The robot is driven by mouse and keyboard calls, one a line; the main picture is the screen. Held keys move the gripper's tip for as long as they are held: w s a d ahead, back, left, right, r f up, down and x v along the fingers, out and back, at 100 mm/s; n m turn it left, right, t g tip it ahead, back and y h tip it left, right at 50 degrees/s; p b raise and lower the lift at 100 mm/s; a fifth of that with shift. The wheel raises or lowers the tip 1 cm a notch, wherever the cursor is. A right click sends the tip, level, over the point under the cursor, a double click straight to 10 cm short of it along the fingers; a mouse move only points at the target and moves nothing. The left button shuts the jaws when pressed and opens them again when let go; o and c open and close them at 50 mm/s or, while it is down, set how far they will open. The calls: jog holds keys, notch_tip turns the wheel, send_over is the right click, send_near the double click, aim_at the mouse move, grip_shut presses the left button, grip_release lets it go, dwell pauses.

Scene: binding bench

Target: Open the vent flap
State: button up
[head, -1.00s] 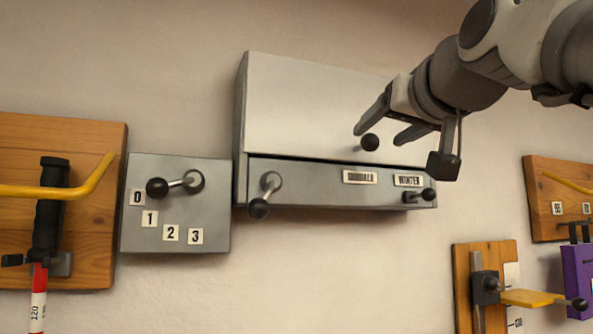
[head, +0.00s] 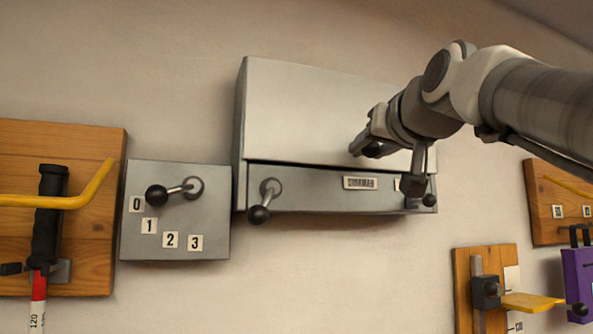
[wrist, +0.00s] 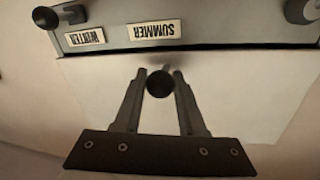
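The vent flap (head: 310,112) is the large pale front panel of a grey box on the wall. It looks closed, with a thin dark line along its lower edge; it also fills the middle of the wrist view (wrist: 240,95). Its round black knob (wrist: 159,84) sits between my two fingers in the wrist view, with the fingers close against both sides. My gripper (head: 366,151) is shut on this knob, which is mostly hidden by the fingers in the head view.
Below the flap is a strip with a black-knobbed lever (head: 263,205), a SUMMER label (head: 360,183) and a WINTER label (wrist: 85,37) beside a second knob (wrist: 45,17). Left is a numbered lever plate (head: 150,250). A wooden board with a yellow handle (head: 533,302) is lower right.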

grip_shut()
dwell(0.8)
jog(key=shift+r, duration=0.1)
